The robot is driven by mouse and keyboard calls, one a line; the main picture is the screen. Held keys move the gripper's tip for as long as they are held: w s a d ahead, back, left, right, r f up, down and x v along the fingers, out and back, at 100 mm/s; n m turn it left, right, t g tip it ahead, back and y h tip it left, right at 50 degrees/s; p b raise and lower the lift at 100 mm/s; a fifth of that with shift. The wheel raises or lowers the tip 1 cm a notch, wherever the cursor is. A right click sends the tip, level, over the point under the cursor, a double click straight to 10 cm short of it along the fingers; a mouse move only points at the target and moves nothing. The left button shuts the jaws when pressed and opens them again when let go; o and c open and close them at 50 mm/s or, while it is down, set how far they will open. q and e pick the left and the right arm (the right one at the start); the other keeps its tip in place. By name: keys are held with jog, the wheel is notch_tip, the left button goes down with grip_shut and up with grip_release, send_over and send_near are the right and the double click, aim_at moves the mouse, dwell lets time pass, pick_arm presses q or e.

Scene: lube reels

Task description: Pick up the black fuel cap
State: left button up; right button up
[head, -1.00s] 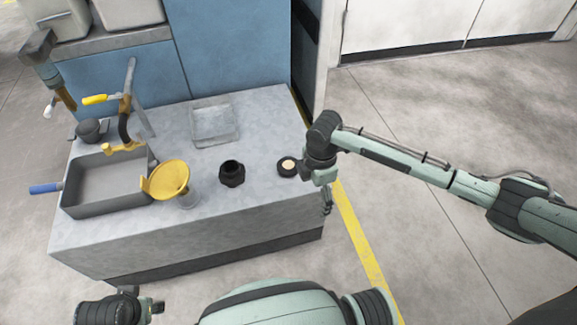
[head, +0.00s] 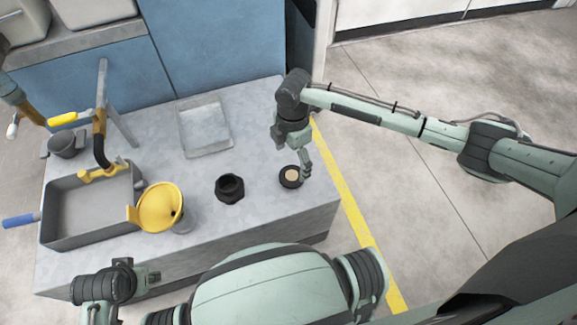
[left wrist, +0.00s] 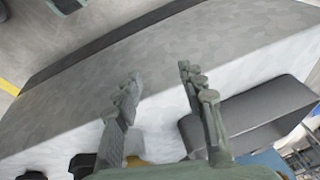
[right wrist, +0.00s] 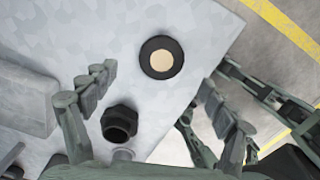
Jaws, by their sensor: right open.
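The black fuel cap (head: 291,177) is a round black disc with a tan centre. It lies flat on the grey worktop near its right edge. In the right wrist view the cap (right wrist: 161,57) lies clear beyond my fingertips. My right gripper (head: 303,160) is open and empty, above and just behind the cap; in the right wrist view its fingers (right wrist: 157,80) are spread wide. In the head view its fingertips partly overlap the cap's edge. My left gripper (head: 145,277) is at the worktop's front side; in the left wrist view its fingers (left wrist: 160,75) are apart and empty.
A black hexagonal fitting (head: 230,188) stands left of the cap. Further left are a yellow funnel (head: 160,207) and a grey tray (head: 62,240). The worktop around the cap is bare.

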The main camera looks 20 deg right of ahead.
aim_at(292, 175)
jog(key=f, duration=0.5)
jog(key=shift+s+f+b, duration=0.2)
jog(key=shift+f+b, duration=0.15)
jog(key=shift+f, duration=0.55)
jog(key=c, duration=1.3)
pick_arm(q)
jog(key=shift+s+v, duration=0.2)
jog(key=shift+v, duration=0.85)
pick_arm(e)
jog(key=shift+c, duration=0.2)
pick_arm(q)
jog(key=shift+a, duration=0.1)
pick_arm(e)
jog(key=shift+r, duration=0.1)
